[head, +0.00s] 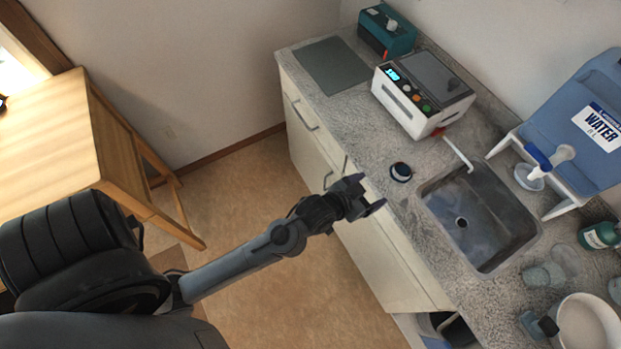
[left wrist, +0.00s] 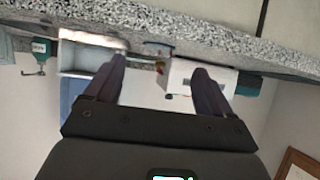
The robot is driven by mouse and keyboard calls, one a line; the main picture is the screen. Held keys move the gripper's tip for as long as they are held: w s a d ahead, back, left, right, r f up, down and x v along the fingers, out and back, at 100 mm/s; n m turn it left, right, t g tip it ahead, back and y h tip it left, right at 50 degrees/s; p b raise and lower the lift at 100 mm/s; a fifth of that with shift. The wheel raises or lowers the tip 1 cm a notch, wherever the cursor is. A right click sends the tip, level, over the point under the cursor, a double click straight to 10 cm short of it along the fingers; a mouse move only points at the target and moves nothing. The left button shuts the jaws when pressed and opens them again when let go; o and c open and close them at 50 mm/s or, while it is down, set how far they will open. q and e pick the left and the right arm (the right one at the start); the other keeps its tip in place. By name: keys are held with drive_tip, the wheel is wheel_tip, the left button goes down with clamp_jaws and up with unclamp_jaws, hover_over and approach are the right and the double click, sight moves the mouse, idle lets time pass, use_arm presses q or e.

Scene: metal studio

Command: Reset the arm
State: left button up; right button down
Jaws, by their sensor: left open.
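My left arm reaches in from the lower left in the head view. My left gripper (head: 368,196) is open and empty, at the front edge of the grey stone counter (head: 375,150). In the left wrist view the two dark fingers of the left gripper (left wrist: 165,85) are spread apart with nothing between them. The counter edge (left wrist: 200,38) crosses the top of that view, which looks upside down. My right gripper is not in either view.
A small dark-capped jar (head: 401,172) stands near the fingers. Behind are a white device (head: 420,95), a teal box (head: 387,30), a sink (head: 480,220) and a blue water tank (head: 580,125). A wooden table (head: 50,145) is at left. Open floor (head: 270,290) lies between.

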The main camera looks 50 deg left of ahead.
use_arm(q)
drive_tip(key=s+a+f+m+g, duration=0.15)
drive_tip(key=s+g, duration=0.25)
drive_tip(key=s, duration=0.6)
drive_tip(key=s+a+g, duration=0.2)
drive_tip(key=s+g, duration=0.3)
drive_tip(key=s, duration=0.6)
use_arm(e)
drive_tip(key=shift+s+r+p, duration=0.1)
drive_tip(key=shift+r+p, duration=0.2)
drive_tip(key=shift+p, duration=0.05)
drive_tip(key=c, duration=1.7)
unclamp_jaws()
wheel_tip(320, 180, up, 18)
drive_tip(key=p, duration=1.7)
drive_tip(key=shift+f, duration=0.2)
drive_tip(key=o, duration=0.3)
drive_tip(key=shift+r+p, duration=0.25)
drive_tip(key=shift+p, duration=0.15)
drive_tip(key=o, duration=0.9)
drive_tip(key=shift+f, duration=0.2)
use_arm(q)
wheel_tip(320, 180, up, 18)
drive_tip(key=shift+f+y, duration=0.25)
drive_tip(key=shift+y, duration=0.05)
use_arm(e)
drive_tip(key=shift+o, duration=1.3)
use_arm(q)
drive_tip(key=shift+w, duration=0.1)
